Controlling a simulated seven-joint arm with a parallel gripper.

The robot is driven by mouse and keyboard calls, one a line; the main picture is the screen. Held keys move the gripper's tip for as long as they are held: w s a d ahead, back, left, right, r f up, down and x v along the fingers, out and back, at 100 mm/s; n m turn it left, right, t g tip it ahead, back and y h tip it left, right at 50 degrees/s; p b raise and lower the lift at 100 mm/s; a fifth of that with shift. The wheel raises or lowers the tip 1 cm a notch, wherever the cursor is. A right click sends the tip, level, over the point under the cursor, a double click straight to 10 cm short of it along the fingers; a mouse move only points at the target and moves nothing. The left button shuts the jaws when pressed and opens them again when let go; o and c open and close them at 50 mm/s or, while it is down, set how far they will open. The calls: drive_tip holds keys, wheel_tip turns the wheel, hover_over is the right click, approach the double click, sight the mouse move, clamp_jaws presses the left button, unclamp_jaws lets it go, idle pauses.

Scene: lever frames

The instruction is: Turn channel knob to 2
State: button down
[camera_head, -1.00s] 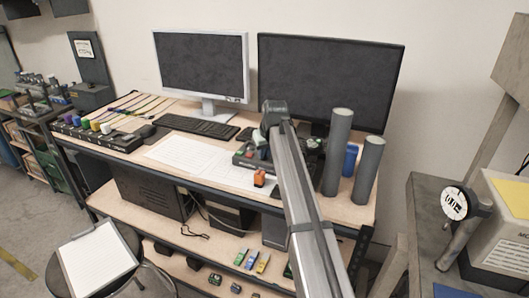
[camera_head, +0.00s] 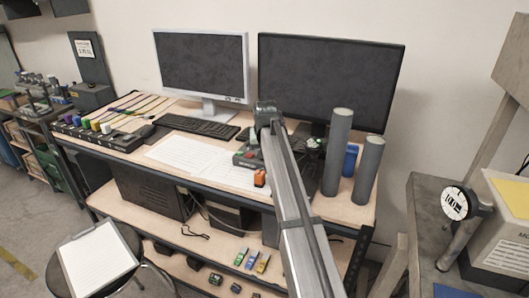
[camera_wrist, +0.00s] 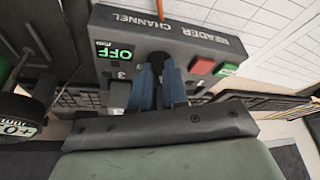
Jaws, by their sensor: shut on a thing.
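The channel reader (camera_wrist: 190,42) is a dark grey box lettered "READER CHANNEL", seen upside down or tilted in the wrist view. It also shows in the head view (camera_head: 243,159) on the bench, partly hidden by my arm. The dark channel knob (camera_wrist: 160,60) sits on its face, with a green "OFF" (camera_wrist: 113,53) and small numerals beside it. My gripper (camera_wrist: 159,76) has its blue fingers shut on the knob, one on each side. The knob's pointer is hidden, so its setting cannot be told. In the head view the fingers are hidden behind my arm.
A red button (camera_wrist: 203,65) and a second green display (camera_wrist: 227,69) are on the box beside the knob. A keyboard (camera_head: 207,127), monitors (camera_head: 330,80) and grey cylinders (camera_head: 338,150) stand around it. An orange-topped item (camera_head: 260,178) lies close to my arm.

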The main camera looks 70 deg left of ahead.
drive_tip(key=m, duration=0.2)
drive_tip(key=m+t+h, duration=0.1)
drive_tip(key=m, duration=0.1)
drive_tip(key=shift+s+a+m+t, duration=0.2)
drive_tip(key=shift+m+t, duration=0.1)
drive_tip(key=shift+m, duration=0.1)
idle(0.4)
drive_tip(key=c, duration=1.1)
unclamp_jaws()
drive_tip(key=shift+c, duration=0.2)
drive_tip(key=shift+d, duration=0.1)
drive_tip(key=shift+r, duration=0.15)
drive_tip(key=v, duration=1.3)
drive_tip(key=shift+s+r, duration=0.2)
drive_tip(key=shift+d, duration=0.1)
